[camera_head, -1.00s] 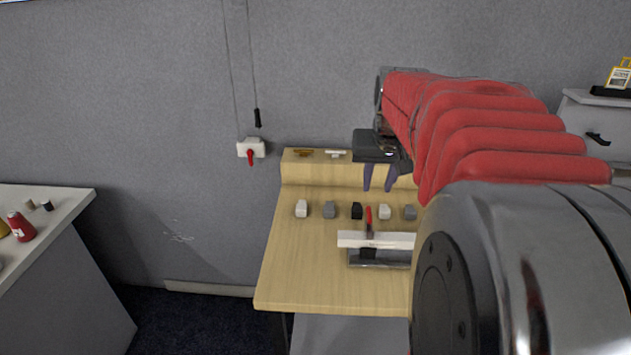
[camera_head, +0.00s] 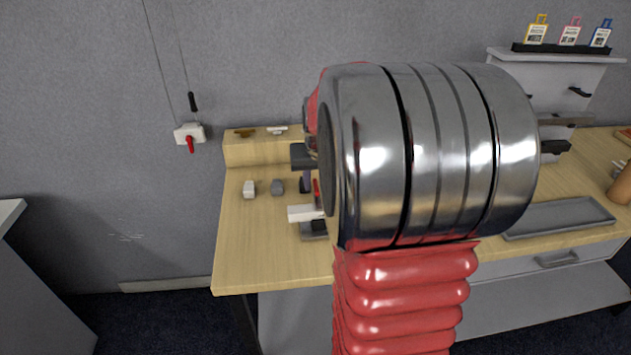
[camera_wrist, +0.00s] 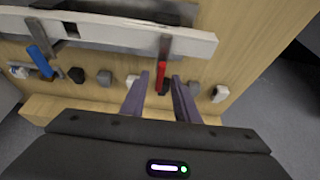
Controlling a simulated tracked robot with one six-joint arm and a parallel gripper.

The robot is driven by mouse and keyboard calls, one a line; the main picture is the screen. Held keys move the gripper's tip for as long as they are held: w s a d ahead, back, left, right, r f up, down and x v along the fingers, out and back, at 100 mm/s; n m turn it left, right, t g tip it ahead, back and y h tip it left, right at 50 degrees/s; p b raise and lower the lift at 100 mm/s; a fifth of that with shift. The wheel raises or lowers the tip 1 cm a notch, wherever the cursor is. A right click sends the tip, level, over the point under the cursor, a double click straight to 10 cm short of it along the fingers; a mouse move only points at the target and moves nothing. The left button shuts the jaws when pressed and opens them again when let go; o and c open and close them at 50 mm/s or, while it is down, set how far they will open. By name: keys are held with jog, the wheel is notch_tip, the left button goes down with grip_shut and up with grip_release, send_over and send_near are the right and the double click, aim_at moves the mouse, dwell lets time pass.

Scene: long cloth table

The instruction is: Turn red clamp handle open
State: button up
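The red clamp handle (camera_wrist: 162,76) stands on a grey clamp at a long white bar (camera_wrist: 110,33). In the head view only a sliver of the red handle (camera_head: 316,189) shows beside my arm. My gripper (camera_wrist: 160,79) is open, with its two purple fingers apart. In the wrist view the handle appears in the gap between the fingertips; I cannot tell whether it touches either finger. In the head view my arm hides most of the clamp and gripper.
A blue handle (camera_wrist: 40,60) belongs to another clamp on the bar. Several small blocks, including a white one (camera_head: 249,189), line the wooden table (camera_head: 245,250). A wall switch with a red lever (camera_head: 190,144) hangs left. A grey tray (camera_head: 558,217) lies right.

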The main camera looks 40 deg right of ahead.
jog(key=shift+f, duration=0.1)
jog(key=shift+c, duration=0.3)
grip_shut()
jog(key=shift+w+m, duration=0.1)
jog(key=shift+m, duration=0.3)
jog(key=shift+w+a+m+g+h, duration=0.15)
jog(key=shift+m+g+h, duration=0.35)
jog(key=shift+m, duration=1.05)
jog(key=shift+w+a+m+g+h, duration=0.15)
jog(key=shift+m+g+h, duration=0.3)
jog(key=shift+m, duration=1.1)
jog(key=m, duration=0.2)
jog(key=m+g, duration=0.2)
jog(key=m, duration=0.1)
jog(key=shift+w+m, duration=0.3)
jog(key=m, duration=0.1)
jog(key=m+g, duration=0.1)
jog(key=m, duration=0.1)
jog(key=m+g, duration=0.1)
jog(key=m, duration=0.1)
jog(key=shift+w+d+y, duration=0.15)
jog(key=shift+w+y, duration=0.1)
jog(key=shift+y, duration=0.1)
jog(key=shift+m, duration=0.3)
